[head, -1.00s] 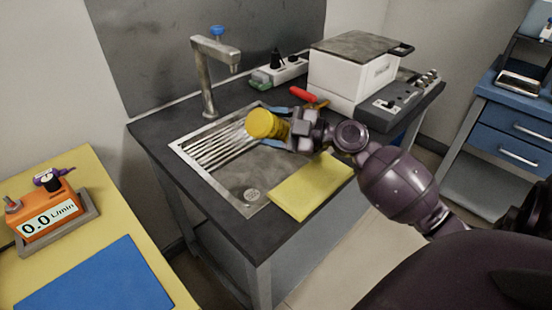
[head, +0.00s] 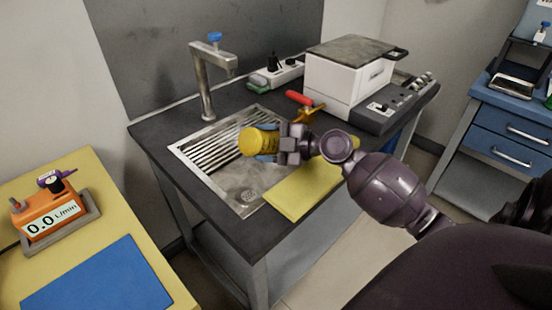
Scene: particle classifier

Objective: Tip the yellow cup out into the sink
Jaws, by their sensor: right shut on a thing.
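The yellow cup (head: 252,141) is held over the sink (head: 226,184) by my right gripper (head: 275,143). The gripper's blue fingers are shut on the cup, which looks tipped on its side, its round end toward the left. I cannot tell whether anything is in the cup or falling from it. The sink has a ridged drainer at the back left and a drain at the front, and the cup hides part of its far right side. My left gripper is not in view.
A metal tap (head: 206,85) stands behind the sink. A yellow cloth or mat (head: 305,188) lies at the sink's right edge. A red-handled tool (head: 301,100), a power strip (head: 276,76) and a white machine (head: 342,82) are behind. An orange flow meter (head: 48,212) sits on the left table.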

